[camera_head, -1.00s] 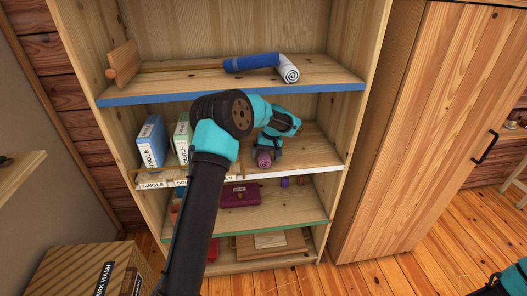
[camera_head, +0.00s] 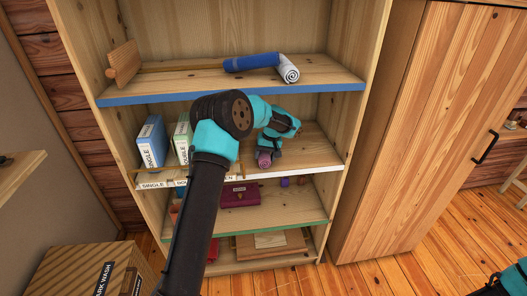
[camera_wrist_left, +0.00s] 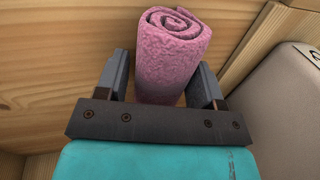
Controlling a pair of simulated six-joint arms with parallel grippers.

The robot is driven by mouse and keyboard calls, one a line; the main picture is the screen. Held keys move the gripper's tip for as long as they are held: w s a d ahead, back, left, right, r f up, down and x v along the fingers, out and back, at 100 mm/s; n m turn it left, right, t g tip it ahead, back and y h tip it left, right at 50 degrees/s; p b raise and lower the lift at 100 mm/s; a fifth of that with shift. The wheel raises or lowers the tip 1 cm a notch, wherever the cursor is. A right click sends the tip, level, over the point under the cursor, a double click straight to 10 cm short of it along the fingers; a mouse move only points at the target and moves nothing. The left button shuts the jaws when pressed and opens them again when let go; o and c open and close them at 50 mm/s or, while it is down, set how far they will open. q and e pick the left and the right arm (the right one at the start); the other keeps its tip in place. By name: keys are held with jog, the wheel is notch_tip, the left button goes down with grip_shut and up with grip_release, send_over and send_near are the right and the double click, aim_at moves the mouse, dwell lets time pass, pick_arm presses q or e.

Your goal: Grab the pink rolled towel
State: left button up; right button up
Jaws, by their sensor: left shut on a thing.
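The pink rolled towel (camera_head: 265,159) is on the white-edged middle shelf of the bookcase, with its rolled end towards the front. In the left wrist view, the towel (camera_wrist_left: 172,58) stands between the two grey fingers, its spiral end at the top. My left gripper (camera_wrist_left: 163,85) is shut on it. In the head view, the left gripper (camera_head: 267,150) reaches into the middle shelf; its wrist partly hides the towel. Whether the towel touches the shelf board cannot be told. My right gripper is not in view; only a bit of that arm shows at the bottom right corner.
The blue-edged shelf (camera_head: 240,89) lies above, with a blue roll (camera_head: 251,62) and a white roll (camera_head: 288,71). A purple case (camera_head: 240,194) is below. A wooden wardrobe (camera_head: 430,130) stands right.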

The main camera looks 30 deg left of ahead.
pick_arm(q)
jog(key=shift+c, duration=1.3)
jog(key=shift+s+a+v, duration=0.1)
jog(key=shift+a+v, duration=0.05)
jog(key=shift+v, duration=0.7)
jog(key=shift+s+a+v, duration=0.1)
jog(key=shift+a+v, duration=0.05)
jog(key=shift+v, duration=0.65)
jog(key=shift+s+d+r, duration=0.15)
jog(key=shift+s+r, duration=0.05)
jog(key=shift+s, duration=0.05)
jog(key=s+d+r, duration=0.1)
jog(key=s+d, duration=0.7)
jog(key=s, duration=0.5)
jog(key=shift+r, duration=0.2)
jog(key=shift+s, duration=0.1)
